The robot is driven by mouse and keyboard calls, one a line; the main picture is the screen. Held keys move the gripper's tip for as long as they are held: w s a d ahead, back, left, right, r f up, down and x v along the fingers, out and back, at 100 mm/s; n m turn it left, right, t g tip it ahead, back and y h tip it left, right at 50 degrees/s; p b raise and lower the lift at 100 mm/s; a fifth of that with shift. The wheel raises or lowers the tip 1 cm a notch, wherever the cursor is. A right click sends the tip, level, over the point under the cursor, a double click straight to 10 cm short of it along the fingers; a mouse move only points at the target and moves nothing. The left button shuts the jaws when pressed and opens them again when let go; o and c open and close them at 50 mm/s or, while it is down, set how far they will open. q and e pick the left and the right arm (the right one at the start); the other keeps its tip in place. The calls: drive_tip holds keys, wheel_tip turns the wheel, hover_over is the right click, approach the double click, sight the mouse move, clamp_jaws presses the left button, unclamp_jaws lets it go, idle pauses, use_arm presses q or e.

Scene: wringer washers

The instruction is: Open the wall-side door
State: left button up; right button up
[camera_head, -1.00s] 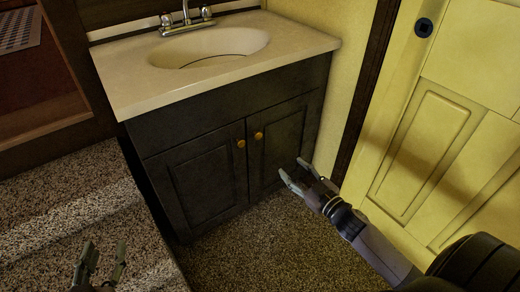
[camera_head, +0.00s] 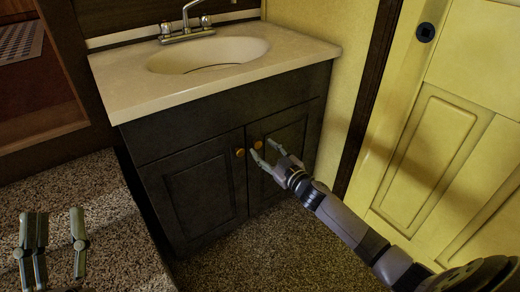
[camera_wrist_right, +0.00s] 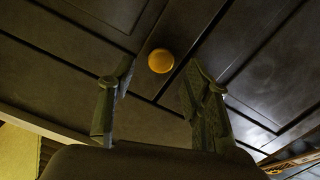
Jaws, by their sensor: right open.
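The dark vanity cabinet has two doors under a cream sink top. The wall-side door (camera_head: 294,132) is the right one in the head view and looks closed. Its round brass knob (camera_head: 258,145) sits near the seam between the doors. My right gripper (camera_head: 263,151) is open in front of this knob. In the right wrist view, the knob (camera_wrist_right: 161,61) shows between and just beyond the spread fingertips of my right gripper (camera_wrist_right: 160,72); I cannot tell whether they touch it. My left gripper (camera_head: 55,222) is open and empty at the lower left.
The other cabinet door (camera_head: 205,190) has its own brass knob (camera_head: 240,152) close by on the left. A yellow panelled door (camera_head: 430,150) and dark frame stand at the right. Speckled carpet (camera_head: 245,245) lies clear before the cabinet. A carpeted step (camera_head: 90,190) is at the left.

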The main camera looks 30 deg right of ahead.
sight(259, 145)
drive_tip(key=shift+w+a, duration=0.15)
drive_tip(key=shift+w, duration=0.65)
drive_tip(key=shift+w+a, duration=0.1)
drive_tip(key=shift+w, duration=0.65)
use_arm(q)
drive_tip(key=s+r+t+h, duration=0.1)
drive_tip(key=s+r+t, duration=0.1)
drive_tip(key=shift+s+a+r, duration=0.15)
drive_tip(key=shift+s+r, duration=0.2)
drive_tip(key=shift+r, duration=0.05)
use_arm(e)
clamp_jaws()
